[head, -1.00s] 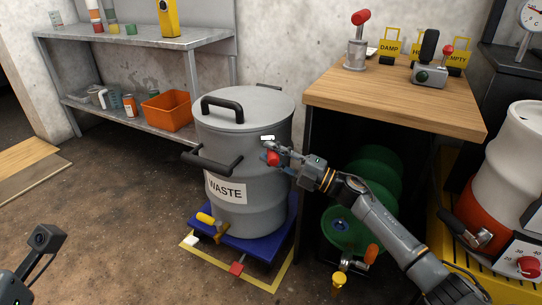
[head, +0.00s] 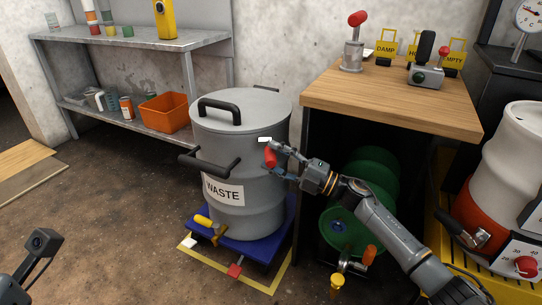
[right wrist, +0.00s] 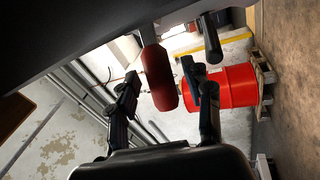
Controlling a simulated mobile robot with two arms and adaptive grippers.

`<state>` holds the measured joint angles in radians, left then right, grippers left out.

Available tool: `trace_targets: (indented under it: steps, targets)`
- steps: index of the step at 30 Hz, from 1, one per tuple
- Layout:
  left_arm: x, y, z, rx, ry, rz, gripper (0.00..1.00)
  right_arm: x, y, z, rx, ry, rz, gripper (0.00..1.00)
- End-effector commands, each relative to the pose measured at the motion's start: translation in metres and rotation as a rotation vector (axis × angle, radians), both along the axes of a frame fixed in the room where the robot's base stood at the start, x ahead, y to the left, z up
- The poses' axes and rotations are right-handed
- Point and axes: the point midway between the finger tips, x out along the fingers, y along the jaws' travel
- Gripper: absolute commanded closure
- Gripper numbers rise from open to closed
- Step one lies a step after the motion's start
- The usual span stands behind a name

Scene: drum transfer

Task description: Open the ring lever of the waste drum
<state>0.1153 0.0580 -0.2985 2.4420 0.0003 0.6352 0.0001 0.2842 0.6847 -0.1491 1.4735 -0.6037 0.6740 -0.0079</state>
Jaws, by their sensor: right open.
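The grey waste drum (head: 240,165) stands upright with its lid on and a black handle on top. The red grip of the ring lever (head: 270,157) shows at the drum's right front side, beside a small white piece. My right gripper (head: 275,158) is open at the lever. In the right wrist view the red grip (right wrist: 163,85) stands between the two spread dark fingers (right wrist: 165,95), with no clear contact. Part of my left arm's end (head: 40,243) shows at the lower left; its fingers cannot be made out.
The drum stands on a blue platform (head: 255,245) inside a yellow floor outline. A wooden-topped bench (head: 400,105) is close on the right, with a green drum (head: 340,230) beneath it. A metal shelf (head: 130,45) with an orange bin (head: 165,112) stands behind left. Floor at front left is clear.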

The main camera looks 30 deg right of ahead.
Motion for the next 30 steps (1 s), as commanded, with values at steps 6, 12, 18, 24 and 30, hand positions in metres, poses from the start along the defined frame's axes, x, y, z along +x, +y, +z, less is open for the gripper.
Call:
trace_targets:
  steps: [6,12,18,24,30]
  targets:
    - [-0.001,0.000,0.000,-0.002,0.000,-0.001,0.60,-0.033,-0.030,-0.014,-0.002,0.005,-0.003,0.50]
    - [-0.001,0.000,0.000,-0.002,0.000,-0.001,0.60,-0.061,-0.054,-0.022,-0.002,0.004,-0.001,0.50]
    - [-0.001,0.000,0.000,-0.002,0.000,-0.001,0.60,-0.075,-0.067,-0.026,-0.001,0.002,0.000,0.50]
    - [-0.001,0.000,0.000,-0.002,-0.001,-0.001,0.60,-0.077,-0.069,-0.027,0.000,0.000,-0.001,0.50]
    - [-0.001,0.000,0.000,-0.002,-0.001,-0.001,0.60,-0.077,-0.069,-0.027,-0.001,0.001,-0.001,0.50]
